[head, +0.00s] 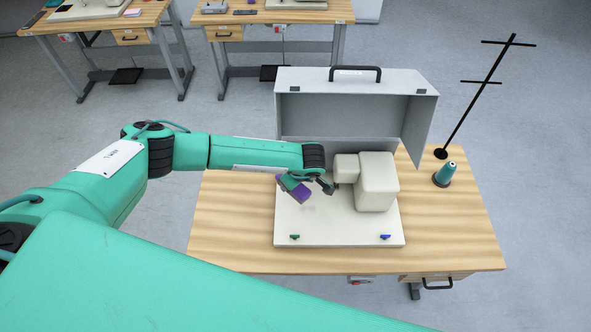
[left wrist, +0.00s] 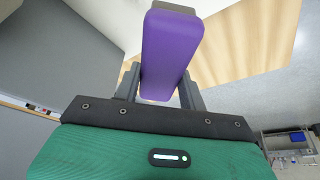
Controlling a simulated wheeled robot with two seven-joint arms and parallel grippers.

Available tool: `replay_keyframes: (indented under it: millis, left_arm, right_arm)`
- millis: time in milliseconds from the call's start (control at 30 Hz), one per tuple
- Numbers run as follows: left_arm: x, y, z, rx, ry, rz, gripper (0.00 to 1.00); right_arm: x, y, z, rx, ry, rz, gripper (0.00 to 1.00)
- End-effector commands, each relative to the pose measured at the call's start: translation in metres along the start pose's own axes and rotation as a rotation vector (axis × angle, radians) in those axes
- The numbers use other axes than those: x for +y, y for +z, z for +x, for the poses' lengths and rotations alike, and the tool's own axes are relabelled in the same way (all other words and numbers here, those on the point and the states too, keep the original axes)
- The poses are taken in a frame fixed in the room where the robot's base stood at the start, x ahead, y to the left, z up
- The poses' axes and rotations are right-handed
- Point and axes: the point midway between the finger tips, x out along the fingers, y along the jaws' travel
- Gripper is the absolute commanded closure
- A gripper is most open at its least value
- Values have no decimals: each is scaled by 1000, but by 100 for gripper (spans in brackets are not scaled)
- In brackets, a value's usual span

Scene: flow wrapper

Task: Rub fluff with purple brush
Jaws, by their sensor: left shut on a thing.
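My left gripper (head: 304,184) is above the white base plate, left of the white machine housing. It is shut on the purple brush (head: 298,192), which is tilted in the jaws. In the left wrist view the purple brush (left wrist: 168,52) sits between the two dark fingers of the gripper (left wrist: 158,88), with a grey-beige strip at its far end. I cannot make out any fluff in either view. My right gripper is not in view.
The white base plate (head: 300,228) lies on a wooden table (head: 225,225). It carries the white housing (head: 378,182), a green knob (head: 295,237) and a blue knob (head: 385,237). An open grey case lid (head: 350,105) stands behind. A teal thread cone (head: 445,174) and black stand (head: 470,105) are at right.

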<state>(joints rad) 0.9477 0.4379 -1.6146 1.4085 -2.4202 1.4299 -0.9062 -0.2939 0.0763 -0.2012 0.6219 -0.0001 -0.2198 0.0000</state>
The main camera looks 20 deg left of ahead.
Motion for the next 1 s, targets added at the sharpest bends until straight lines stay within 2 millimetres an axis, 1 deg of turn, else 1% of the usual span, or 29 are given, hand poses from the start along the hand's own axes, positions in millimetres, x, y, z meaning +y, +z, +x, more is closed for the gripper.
replay_keyframes:
  millis: [167, 400, 467, 600, 667, 800, 1000]
  left_arm:
    - [0, 2, 5, 4, -1, 1, 95]
    - [0, 11, 26, 2, -1, 1, 95]
    - [0, 14, 33, 2, 0, 1, 95]
    - [1, 17, 44, 4, 0, 0, 95]
    - [0, 18, 46, 3, 0, 0, 95]
    - [0, 19, 46, 3, 0, 1, 95]
    - [0, 18, 46, 3, 1, 4, 95]
  right_arm:
    - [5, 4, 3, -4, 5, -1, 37]
    - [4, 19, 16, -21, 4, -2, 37]
    - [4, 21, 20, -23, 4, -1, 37]
    - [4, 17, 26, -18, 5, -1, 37]
    - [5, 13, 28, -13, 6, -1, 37]
    - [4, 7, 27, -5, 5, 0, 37]
    - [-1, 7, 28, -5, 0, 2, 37]
